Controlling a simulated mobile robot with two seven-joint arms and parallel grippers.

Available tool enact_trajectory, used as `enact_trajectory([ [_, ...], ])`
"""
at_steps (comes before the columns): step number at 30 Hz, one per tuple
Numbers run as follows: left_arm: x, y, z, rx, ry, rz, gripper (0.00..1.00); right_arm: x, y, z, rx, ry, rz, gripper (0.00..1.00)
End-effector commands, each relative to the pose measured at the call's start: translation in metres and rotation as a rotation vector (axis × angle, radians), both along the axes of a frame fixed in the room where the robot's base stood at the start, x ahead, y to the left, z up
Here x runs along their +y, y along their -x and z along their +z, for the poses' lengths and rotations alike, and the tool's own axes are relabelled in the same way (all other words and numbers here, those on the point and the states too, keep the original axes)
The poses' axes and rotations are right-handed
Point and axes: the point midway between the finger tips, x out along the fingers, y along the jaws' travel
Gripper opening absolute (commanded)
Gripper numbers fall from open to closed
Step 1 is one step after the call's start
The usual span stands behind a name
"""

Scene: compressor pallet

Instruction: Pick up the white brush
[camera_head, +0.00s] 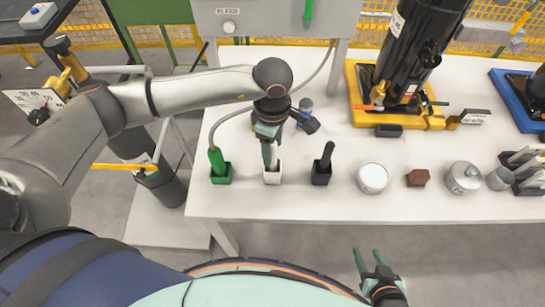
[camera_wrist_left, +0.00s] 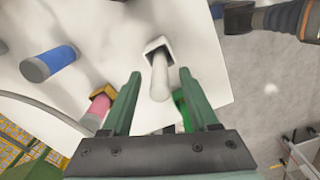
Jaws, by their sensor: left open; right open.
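The white brush (camera_wrist_left: 159,80) stands with its pale handle up in a square white holder (camera_wrist_left: 158,47). In the head view the holder (camera_head: 272,176) is near the table's front edge, and the handle is mostly hidden by my left gripper. My left gripper (camera_head: 269,152) is open, pointing down right above the holder. In the left wrist view its two green fingers (camera_wrist_left: 160,74) are on either side of the handle, with gaps visible; I cannot tell the depth. My right gripper (camera_head: 369,262) is open and empty, in front of the table.
A green brush (camera_head: 216,159) in a green holder stands to the left, and a black brush (camera_head: 326,158) in a black holder to the right. A white tin (camera_head: 373,178), a brown block (camera_head: 418,177) and a metal pot (camera_head: 462,178) stand further right. A yellow tray (camera_head: 365,117) is behind.

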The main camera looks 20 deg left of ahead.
Motion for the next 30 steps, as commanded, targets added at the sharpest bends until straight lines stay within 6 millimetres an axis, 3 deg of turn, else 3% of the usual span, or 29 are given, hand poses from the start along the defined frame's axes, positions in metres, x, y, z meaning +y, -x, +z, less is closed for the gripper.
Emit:
enact_trajectory([
  [3, -0.0003, 0.0003, -0.0091, 0.001, 0.001, -0.001, 0.6, 0.0002, -0.0005, 0.0014, -0.001, 0.0, 0.0, 0.5],
  [10, -0.0003, 0.0, -0.0101, -0.001, 0.001, -0.001, 0.6, 0.0003, -0.0007, 0.0011, -0.002, 0.0, 0.0, 0.5],
  [26, -0.0002, 0.0, -0.0097, 0.0, 0.001, -0.001, 0.01, 0.0001, -0.0011, 0.0015, -0.002, 0.0, 0.0, 0.5],
  [30, -0.0001, 0.0, -0.0096, 0.0, 0.001, -0.001, 0.0, 0.0001, -0.0011, 0.0015, -0.003, -0.001, 0.0, 0.5],
])
